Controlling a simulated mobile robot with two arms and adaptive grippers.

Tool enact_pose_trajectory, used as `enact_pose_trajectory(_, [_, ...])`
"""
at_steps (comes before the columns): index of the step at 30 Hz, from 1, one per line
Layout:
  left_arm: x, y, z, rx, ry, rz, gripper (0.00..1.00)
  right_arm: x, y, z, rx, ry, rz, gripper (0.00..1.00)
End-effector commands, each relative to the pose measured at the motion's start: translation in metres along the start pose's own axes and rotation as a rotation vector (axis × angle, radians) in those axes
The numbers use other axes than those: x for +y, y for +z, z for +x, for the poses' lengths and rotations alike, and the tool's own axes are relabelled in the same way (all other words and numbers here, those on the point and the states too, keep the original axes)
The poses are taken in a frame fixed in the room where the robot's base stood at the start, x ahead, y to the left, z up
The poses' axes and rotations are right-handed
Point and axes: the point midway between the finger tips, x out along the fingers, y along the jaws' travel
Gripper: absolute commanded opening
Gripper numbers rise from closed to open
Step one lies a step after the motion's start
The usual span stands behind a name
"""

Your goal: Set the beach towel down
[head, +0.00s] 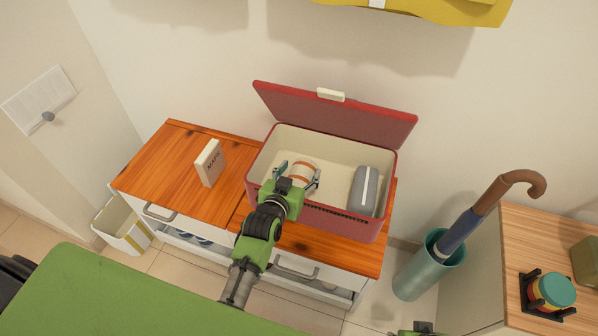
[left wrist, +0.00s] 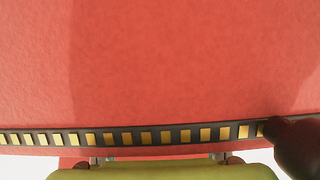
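The rolled beach towel (head: 303,172), pale with an orange band, is inside the open red cooler box (head: 336,222), at its left part. My left gripper (head: 299,178) reaches over the box's front wall, with a finger on each side of the towel, and appears shut on it. Whether the towel touches the box floor is hidden. In the left wrist view a red surface (left wrist: 180,65) with a black and gold strip fills the picture, and the towel does not show. Only a small part of my right gripper (head: 421,328) shows at the bottom edge; its fingers cannot be made out.
A grey case (head: 364,190) with a white stripe stands at the right in the box. The lid (head: 340,112) is open. A small white box (head: 210,163) stands on the wooden cabinet top (head: 160,165). An umbrella stand (head: 425,270) is at the right.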

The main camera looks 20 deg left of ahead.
Motion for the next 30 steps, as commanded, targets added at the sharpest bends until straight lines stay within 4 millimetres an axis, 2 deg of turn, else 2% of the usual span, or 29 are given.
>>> enact_pose_trajectory(1, [0.001,0.015,-0.001,-0.03,0.002,0.001,0.66,0.0,0.001,0.001,-0.002,0.0,0.0,0.37])
enact_pose_trajectory(6, [0.001,0.017,-0.001,-0.033,0.002,0.001,0.66,0.0,0.003,0.002,-0.005,0.0,0.0,0.37])
enact_pose_trajectory(11, [0.001,0.01,-0.003,-0.031,0.002,0.001,0.66,0.0,0.004,0.002,-0.005,0.0,0.001,0.37])
enact_pose_trajectory(13, [0.001,0.002,-0.007,-0.031,0.002,0.001,0.66,0.001,0.011,0.01,-0.018,0.001,0.0,0.37])
enact_pose_trajectory(17, [0.0,0.002,-0.03,-0.029,0.001,0.002,0.66,0.0,0.022,0.028,-0.034,-0.001,-0.002,0.37])
enact_pose_trajectory(24, [0.0,-0.003,-0.081,-0.023,0.002,0.002,0.66,-0.003,0.044,0.059,-0.051,-0.004,-0.006,0.37])
enact_pose_trajectory(30, [0.001,-0.004,-0.112,-0.02,0.002,0.002,0.66,-0.004,0.059,0.076,-0.06,-0.006,-0.009,0.37])
